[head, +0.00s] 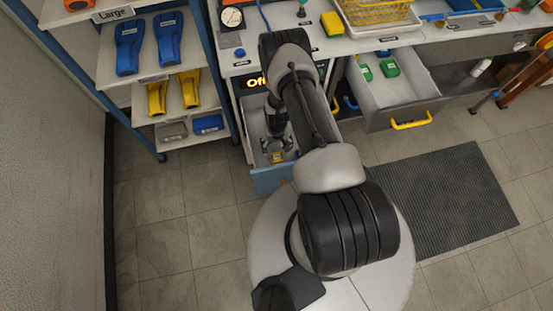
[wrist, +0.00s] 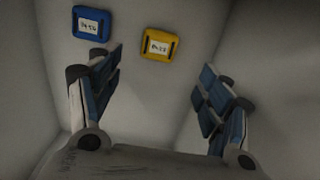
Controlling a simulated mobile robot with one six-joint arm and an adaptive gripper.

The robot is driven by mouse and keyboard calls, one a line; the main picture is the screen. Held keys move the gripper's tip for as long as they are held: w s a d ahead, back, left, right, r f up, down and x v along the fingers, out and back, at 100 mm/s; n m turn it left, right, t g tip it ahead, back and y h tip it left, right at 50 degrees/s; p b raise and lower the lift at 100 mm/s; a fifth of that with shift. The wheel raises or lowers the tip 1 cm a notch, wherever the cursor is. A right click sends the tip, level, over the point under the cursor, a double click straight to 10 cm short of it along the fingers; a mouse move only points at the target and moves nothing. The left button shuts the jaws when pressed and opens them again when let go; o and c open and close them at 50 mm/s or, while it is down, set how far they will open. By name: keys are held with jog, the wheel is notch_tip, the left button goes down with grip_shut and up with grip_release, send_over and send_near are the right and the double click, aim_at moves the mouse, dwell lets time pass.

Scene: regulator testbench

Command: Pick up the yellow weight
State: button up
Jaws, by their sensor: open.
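The yellow weight (wrist: 159,44) is a small yellow block with a white label and dark side bars, lying in an open drawer. It also shows in the head view (head: 277,157), just below my gripper (head: 276,143). In the wrist view my gripper (wrist: 160,95) is open, with one finger at each side. The yellow weight lies beyond the fingertips, in line with the gap between them and apart from both. A blue weight (wrist: 91,23) with a white label lies to its left, beyond the left finger.
The open drawer's blue front (head: 272,179) and its walls are close around my gripper. To the right, another open drawer (head: 408,97) holds green items (head: 389,67). A shelf (head: 150,68) with blue and yellow items stands at the left. A dark mat (head: 440,200) lies on the floor.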

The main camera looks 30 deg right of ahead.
aim_at(277, 157)
notch_tip(277, 157, down, 11)
jog(key=b, duration=0.4)
jog(key=shift+r, duration=0.1)
jog(key=shift+r, duration=0.1)
jog(key=shift+c, duration=0.2)
jog(key=c, duration=1.5)
jog(key=shift+d, duration=0.1)
jog(key=shift+r, duration=0.1)
